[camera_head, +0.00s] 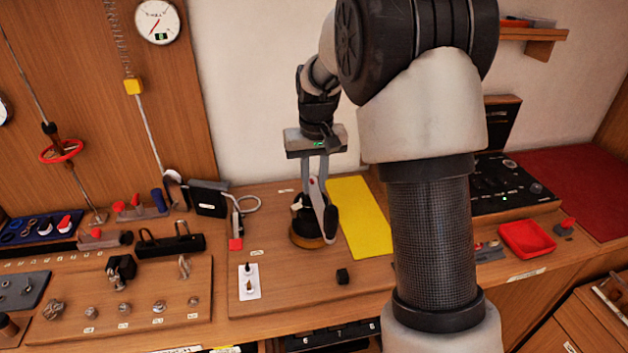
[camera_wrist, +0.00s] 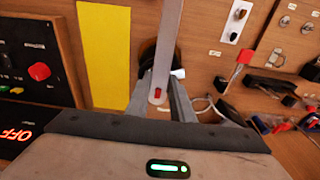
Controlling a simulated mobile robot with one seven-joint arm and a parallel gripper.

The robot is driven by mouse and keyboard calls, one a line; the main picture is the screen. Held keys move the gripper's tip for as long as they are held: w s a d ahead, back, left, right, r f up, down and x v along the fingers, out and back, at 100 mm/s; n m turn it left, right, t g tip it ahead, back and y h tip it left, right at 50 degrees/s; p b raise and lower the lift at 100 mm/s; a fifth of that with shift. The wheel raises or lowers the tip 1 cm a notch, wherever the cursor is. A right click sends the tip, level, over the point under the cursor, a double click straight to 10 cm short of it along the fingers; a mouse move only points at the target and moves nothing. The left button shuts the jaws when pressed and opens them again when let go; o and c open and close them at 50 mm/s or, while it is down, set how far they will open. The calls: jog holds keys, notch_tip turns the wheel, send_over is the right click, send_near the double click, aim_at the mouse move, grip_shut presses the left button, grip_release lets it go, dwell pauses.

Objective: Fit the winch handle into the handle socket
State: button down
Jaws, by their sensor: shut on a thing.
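The winch handle (camera_head: 319,202) is a grey bar with a red mark near one end. My gripper (camera_head: 314,180) points down and is shut on that end. In the wrist view the handle (camera_wrist: 171,45) runs between the fingers (camera_wrist: 160,93) and out of the top edge. In the head view it slants down to the right in front of a dark round winch (camera_head: 305,240) with a wooden base. The winch (camera_wrist: 148,52) is mostly hidden behind the handle and fingers in the wrist view. I cannot make out the socket, or whether the handle touches the winch.
A yellow panel (camera_head: 359,215) lies right of the winch. A small black block (camera_head: 342,276) and a white card with dark fittings (camera_head: 249,282) are in front. A red tray (camera_head: 526,239) stands at right. Boards with fittings crowd the left. Bare board separates card and block.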

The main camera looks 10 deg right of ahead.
jog(key=shift+f+b, duration=0.4)
jog(key=shift+f, duration=0.25)
jog(key=shift+f, duration=0.15)
jog(key=c, duration=1.7)
grip_release()
jog(key=shift+o, duration=0.2)
jog(key=o, duration=0.5)
